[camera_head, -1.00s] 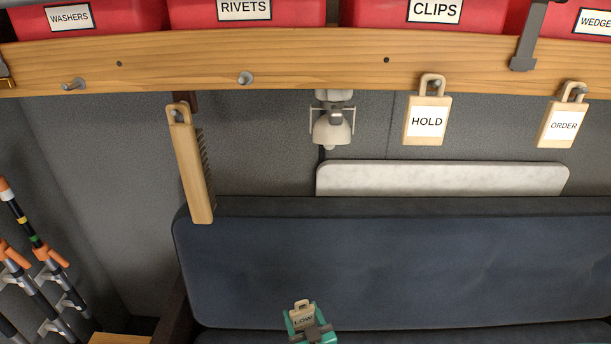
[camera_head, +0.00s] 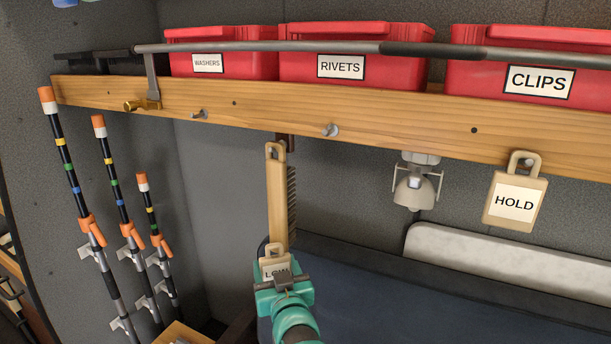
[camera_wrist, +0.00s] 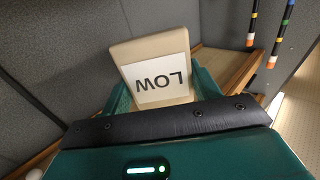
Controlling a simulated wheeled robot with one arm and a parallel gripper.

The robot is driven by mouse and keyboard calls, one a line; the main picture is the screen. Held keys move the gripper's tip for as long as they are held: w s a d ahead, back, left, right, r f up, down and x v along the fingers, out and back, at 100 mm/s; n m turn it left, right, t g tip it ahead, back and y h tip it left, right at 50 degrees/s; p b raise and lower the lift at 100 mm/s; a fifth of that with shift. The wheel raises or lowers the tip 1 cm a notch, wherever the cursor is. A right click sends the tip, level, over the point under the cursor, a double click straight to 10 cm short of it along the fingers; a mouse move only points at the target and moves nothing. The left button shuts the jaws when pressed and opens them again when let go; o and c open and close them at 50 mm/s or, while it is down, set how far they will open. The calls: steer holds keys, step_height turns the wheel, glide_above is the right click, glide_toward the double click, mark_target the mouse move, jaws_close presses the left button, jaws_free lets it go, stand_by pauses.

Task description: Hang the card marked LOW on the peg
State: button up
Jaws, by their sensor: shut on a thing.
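The tan card marked LOW (camera_head: 276,270) is held in my gripper (camera_head: 284,284), its loop end up in the head view. In the wrist view the card (camera_wrist: 150,48) stands out beyond the dark gripper bar (camera_wrist: 165,123), its label upside down; the loop is not seen there. Two bare pegs stick out of the wooden rail: a left peg (camera_head: 199,114) and a middle peg (camera_head: 331,130). The card is below the rail, between these pegs in the picture, and apart from both. A card marked HOLD (camera_head: 515,202) hangs on a peg farther right.
A wooden brush (camera_head: 277,190) hangs under the rail, directly above and partly behind the card in the picture. A lamp (camera_head: 415,185) hangs right of it. Striped poles (camera_head: 70,160) stand at left. Red bins (camera_head: 350,40) sit above the rail, behind a grey bar (camera_head: 270,46).

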steer(key=r, duration=0.3)
steer(key=a+r+m+h, duration=0.1)
steer(key=r, duration=0.2)
steer(key=a+r+h, duration=0.1)
steer(key=r, duration=0.2)
steer(key=shift+s+a+r+m+t, duration=0.1)
steer(key=shift+s+a+m+t, duration=0.05)
steer(key=shift+s+m+t, duration=0.2)
steer(key=s+d+r+m+h, duration=0.3)
steer(key=s+d+r+h, duration=0.25)
steer(key=r, duration=0.35)
steer(key=s+d+r+m+h, duration=0.4)
steer(key=s+r+h, duration=0.15)
steer(key=r, duration=0.45)
steer(key=w+d+f+p, duration=0.1)
steer(key=w+d+p, duration=0.1)
steer(key=w, duration=0.6)
steer(key=shift+w+d+f+g+p, duration=0.35)
steer(key=shift+d+f+g, duration=0.1)
steer(key=shift+d, duration=0.15)
steer(key=shift+r, duration=0.1)
steer(key=o, duration=1.1)
steer(key=shift+c, duration=0.2)
